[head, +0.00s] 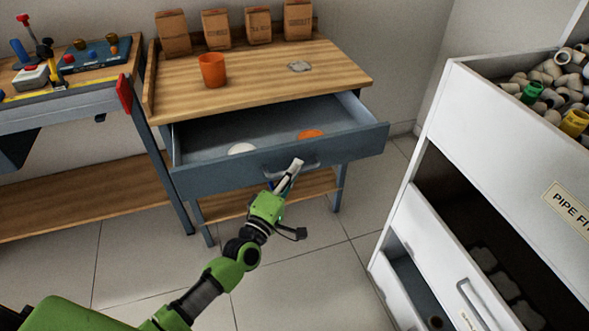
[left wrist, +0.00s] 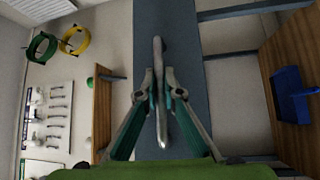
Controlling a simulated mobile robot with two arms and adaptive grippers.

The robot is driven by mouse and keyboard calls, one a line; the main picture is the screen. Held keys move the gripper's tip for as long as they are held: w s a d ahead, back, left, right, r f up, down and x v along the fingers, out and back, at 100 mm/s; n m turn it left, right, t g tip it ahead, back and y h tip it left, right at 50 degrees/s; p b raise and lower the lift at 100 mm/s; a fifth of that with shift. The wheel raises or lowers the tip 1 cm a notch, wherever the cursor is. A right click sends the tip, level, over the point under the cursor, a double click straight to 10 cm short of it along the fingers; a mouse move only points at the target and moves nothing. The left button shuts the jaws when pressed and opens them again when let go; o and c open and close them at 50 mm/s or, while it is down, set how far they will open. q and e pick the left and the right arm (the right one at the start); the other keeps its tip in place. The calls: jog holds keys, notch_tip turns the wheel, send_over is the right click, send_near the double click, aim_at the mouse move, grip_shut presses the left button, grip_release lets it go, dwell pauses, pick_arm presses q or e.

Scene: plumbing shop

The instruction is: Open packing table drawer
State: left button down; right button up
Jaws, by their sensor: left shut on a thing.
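The packing table (head: 265,84) has a wooden top and a wide blue-grey drawer (head: 210,179) that is pulled well out. A white round thing (head: 241,148) and an orange round thing (head: 311,134) lie in the drawer. My left gripper (head: 297,168) is at the drawer's front, shut on its grey bar handle (head: 275,174). In the left wrist view the handle (left wrist: 158,60) runs between the fingers of my left gripper (left wrist: 160,88), with the drawer front behind it. My right gripper is not in view.
An orange cup (head: 212,70), a small grey thing (head: 299,66) and several brown bags (head: 258,25) are on the tabletop. A workbench with tools (head: 70,90) stands at the left. A white cabinet of pipe fittings (head: 511,127) stands at the right, its lower drawer partly open. Tiled floor (head: 300,280) lies between.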

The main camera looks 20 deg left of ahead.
pick_arm(q)
jog(key=c, duration=2.4)
grip_release()
jog(key=shift+c, duration=0.2)
jog(key=v, duration=1.2)
jog(key=shift+f, duration=0.1)
